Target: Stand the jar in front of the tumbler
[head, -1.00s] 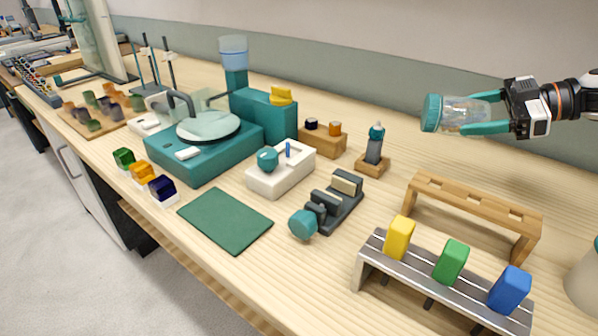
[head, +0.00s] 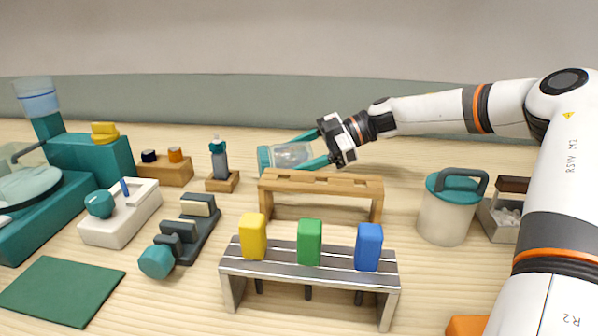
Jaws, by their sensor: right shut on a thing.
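The jar (head: 288,154) is clear with a teal lid and holds something pale inside. It lies on its side in the air, lid pointing left, behind the left part of the wooden rack. My right gripper (head: 297,152) is shut on its clear body, with teal fingers on both sides, and reaches in from the right. I cannot tell for sure which thing is the tumbler; a dark grey device with a teal knob (head: 156,261) stands left of the slatted stand. My left gripper is not in view.
The wooden rack (head: 322,183) and a slatted metal stand (head: 310,270) with yellow, green and blue blocks fill the middle. A teal-lidded canister (head: 445,218) stands right. A green mat (head: 62,290) lies front left. A small bottle (head: 219,160) stands left of the jar.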

